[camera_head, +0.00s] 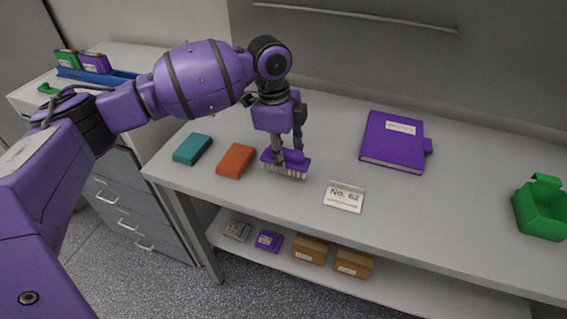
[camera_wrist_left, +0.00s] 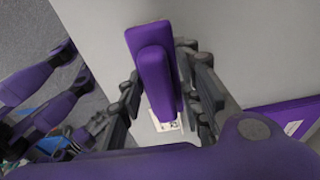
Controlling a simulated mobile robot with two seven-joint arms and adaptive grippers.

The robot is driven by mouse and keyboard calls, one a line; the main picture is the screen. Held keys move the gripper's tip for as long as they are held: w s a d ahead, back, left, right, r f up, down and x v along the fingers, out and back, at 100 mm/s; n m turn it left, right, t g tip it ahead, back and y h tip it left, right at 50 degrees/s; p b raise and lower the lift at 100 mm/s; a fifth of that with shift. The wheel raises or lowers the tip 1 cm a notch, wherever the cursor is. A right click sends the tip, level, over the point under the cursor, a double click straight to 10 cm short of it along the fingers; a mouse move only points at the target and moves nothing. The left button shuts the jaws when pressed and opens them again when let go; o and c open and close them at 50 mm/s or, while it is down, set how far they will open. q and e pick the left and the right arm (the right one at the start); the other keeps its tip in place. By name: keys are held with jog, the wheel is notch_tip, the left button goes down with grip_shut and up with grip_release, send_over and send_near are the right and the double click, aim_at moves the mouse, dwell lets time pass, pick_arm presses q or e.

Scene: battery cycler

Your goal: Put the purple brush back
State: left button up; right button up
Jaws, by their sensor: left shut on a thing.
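The purple brush (camera_head: 286,163) has a flat back with a raised grip and pale bristles below. It is at the front part of the grey table (camera_head: 460,220), bristles down; whether they touch the table I cannot tell. My left gripper (camera_head: 287,148) comes from above and is shut on the brush's grip. In the left wrist view the brush (camera_wrist_left: 154,62) lies between the two fingers of my left gripper (camera_wrist_left: 165,95). My right gripper is not in view.
An orange block (camera_head: 236,160) and a teal block (camera_head: 192,149) lie left of the brush. A "No. 62" card (camera_head: 344,197) stands to its right. Further right are a purple book (camera_head: 393,141) and a green bin (camera_head: 541,208). Boxes sit on a lower shelf (camera_head: 400,287).

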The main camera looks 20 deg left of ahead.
pick_arm(q)
jog(key=shift+w+a+f, duration=0.1)
jog(key=shift+a+f, duration=0.05)
jog(key=shift+f, duration=1.55)
jog(key=shift+f, duration=0.15)
jog(key=o, duration=1.2)
jog(key=r, duration=0.4)
jog(key=a+r, duration=0.1)
jog(key=r, duration=0.7)
jog(key=shift+a+r, duration=0.1)
jog(key=shift+a, duration=0.1)
